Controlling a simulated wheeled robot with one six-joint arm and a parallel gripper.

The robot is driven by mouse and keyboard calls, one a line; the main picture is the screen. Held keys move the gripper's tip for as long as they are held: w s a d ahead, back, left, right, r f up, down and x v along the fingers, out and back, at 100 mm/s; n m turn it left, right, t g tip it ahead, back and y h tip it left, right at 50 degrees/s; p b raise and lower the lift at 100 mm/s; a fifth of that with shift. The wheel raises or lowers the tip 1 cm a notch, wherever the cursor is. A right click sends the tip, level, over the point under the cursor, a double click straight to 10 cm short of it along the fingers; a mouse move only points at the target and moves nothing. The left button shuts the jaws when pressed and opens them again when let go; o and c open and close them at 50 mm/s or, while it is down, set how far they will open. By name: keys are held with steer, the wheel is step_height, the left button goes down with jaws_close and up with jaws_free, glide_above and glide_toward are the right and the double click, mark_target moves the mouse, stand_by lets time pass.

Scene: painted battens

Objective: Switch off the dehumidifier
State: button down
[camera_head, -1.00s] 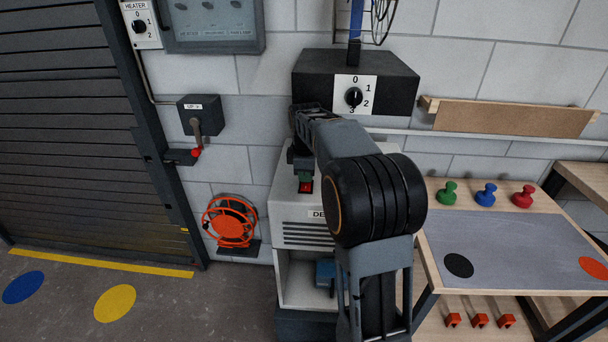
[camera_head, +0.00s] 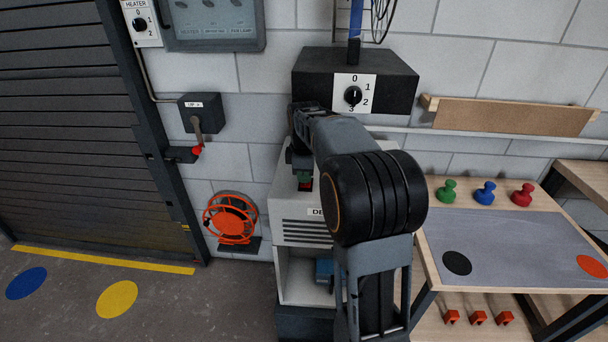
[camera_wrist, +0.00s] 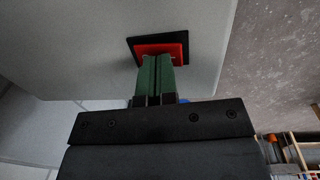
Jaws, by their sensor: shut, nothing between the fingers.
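The dehumidifier (camera_head: 304,234) is a pale grey cabinet with dark vent slots and a partly hidden label, standing against the wall behind my arm. On its top is a red rocker switch (camera_wrist: 176,48) in a black frame, also partly visible in the head view (camera_head: 305,187). My gripper (camera_wrist: 157,62) is shut and empty, its two green fingers side by side. The fingertips are at the near edge of the red switch and overlap it in the wrist view. I cannot tell for certain whether they touch it. In the head view my gripper (camera_head: 304,177) points down over the switch.
A fan base with a dial (camera_head: 353,95) is above my arm. An orange cable reel (camera_head: 231,219) and a lever box (camera_head: 200,114) are on the wall at left. A bench (camera_head: 480,240) with coloured knobs is close at right. The floor at left is open.

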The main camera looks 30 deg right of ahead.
mark_target(304, 185)
step_height(304, 185, up, 14)
steer(key=s+p, duration=0.1)
steer(key=shift+a+p, duration=0.3)
stand_by(0.3)
steer(key=shift+f, duration=0.1)
stand_by(0.4)
steer(key=s+a+f+m+t, duration=0.1)
steer(key=s+a+f+m, duration=0.4)
steer(key=s, duration=0.5)
steer(key=s+a+f+m+t, duration=0.1)
steer(key=s+a+f+m, duration=0.5)
steer(key=s+f, duration=0.4)
steer(key=shift+m+t+y, duration=0.3)
steer(key=shift+m+t, duration=0.1)
